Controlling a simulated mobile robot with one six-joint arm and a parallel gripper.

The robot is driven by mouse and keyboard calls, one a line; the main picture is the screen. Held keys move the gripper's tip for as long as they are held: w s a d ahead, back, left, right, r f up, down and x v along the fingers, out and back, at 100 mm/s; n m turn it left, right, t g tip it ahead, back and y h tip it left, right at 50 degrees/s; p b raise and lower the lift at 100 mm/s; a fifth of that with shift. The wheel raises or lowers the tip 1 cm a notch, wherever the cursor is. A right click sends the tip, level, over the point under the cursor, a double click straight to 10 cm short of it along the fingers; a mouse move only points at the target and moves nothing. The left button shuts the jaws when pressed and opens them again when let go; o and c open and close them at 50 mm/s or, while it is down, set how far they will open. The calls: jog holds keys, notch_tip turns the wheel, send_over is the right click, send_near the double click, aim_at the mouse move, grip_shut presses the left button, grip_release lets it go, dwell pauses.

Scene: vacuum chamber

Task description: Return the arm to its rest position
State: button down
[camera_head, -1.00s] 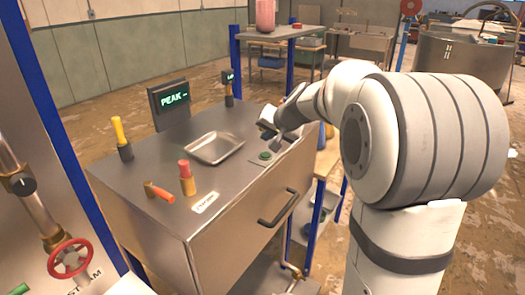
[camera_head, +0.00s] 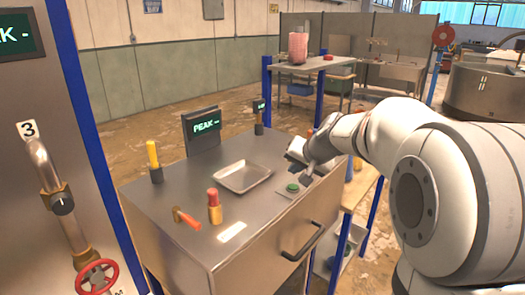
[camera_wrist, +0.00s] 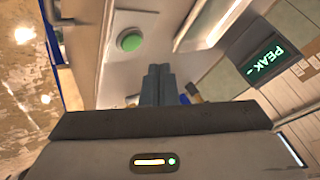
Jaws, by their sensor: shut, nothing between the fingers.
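My gripper (camera_head: 308,172) hangs over the right back part of the steel cabinet top, just above a green button (camera_head: 292,187) on a small plate. In the wrist view my gripper (camera_wrist: 158,72) has its two fingers together, with nothing between them. The green button (camera_wrist: 130,40) lies a little beyond and left of the fingertips there, apart from them. My white arm reaches in from the right side of the head view.
Blue posts (camera_head: 375,215) and a shelf with a pink container (camera_head: 298,48) stand beyond.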

jog(key=s+f+n+g+h, duration=0.1)
jog(key=s+f, duration=0.3)
jog(key=s, duration=1.1)
jog(key=s+f+n+g+h, duration=0.2)
jog(key=s+f+n+g, duration=0.1)
jog(key=s, duration=1.3)
jog(key=shift+s+a+f+g, duration=0.2)
jog(key=shift+f+g, duration=0.1)
jog(key=shift+f, duration=0.1)
